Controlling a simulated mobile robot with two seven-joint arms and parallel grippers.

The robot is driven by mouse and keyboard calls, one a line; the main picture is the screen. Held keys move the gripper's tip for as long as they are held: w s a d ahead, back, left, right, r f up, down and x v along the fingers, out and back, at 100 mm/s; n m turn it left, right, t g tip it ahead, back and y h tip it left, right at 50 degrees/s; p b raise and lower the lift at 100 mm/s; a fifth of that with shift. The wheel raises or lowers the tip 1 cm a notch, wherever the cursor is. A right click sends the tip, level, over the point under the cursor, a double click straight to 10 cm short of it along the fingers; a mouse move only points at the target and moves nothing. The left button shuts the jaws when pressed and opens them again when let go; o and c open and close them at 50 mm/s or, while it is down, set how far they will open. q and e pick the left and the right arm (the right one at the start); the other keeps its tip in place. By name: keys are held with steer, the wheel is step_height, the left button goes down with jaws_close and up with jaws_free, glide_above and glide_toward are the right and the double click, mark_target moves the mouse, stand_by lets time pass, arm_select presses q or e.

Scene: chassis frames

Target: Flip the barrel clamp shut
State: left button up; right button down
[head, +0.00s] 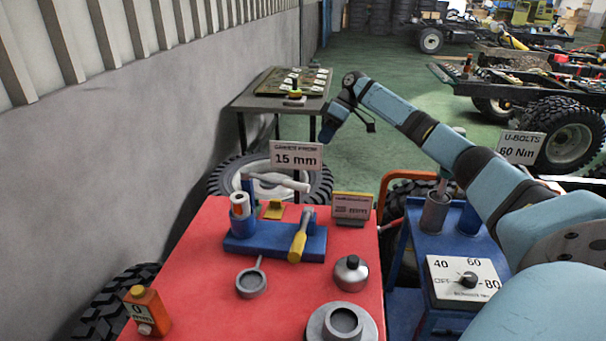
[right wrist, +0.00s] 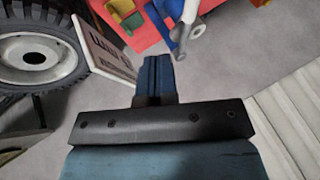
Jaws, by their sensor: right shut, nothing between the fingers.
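A blue fixture (head: 270,243) sits on the red bench top. A lever with a yellow handle (head: 298,246) lies across its right part, tilted toward the front. A white and blue upright cylinder (head: 239,205) stands at its left end. A pale grey rod-like part (head: 275,181) lies roughly level above the fixture. I cannot tell for sure which part is the barrel clamp. My right gripper (head: 328,137) is shut and empty, raised behind the bench and apart from the fixture. Its closed fingers show in the right wrist view (right wrist: 157,70). My left gripper is not in view.
A "15 mm" sign (head: 296,157) stands behind the fixture, near my right gripper. A grey ring-shaped part (head: 251,283), a round black-capped pot (head: 351,273) and an orange bottle (head: 147,310) stand on the red bench (head: 215,300). A blue cart (head: 400,275) is at right.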

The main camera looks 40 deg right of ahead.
mark_target(277, 181)
steer(key=s+a+r+p+x, duration=0.1)
steer(key=a+x, duration=0.1)
steer(key=x, duration=1)
steer(key=shift+s+a, duration=0.25)
steer(key=shift+s, duration=0.2)
steer(key=shift+f, duration=0.15)
steer(key=shift+a, duration=0.1)
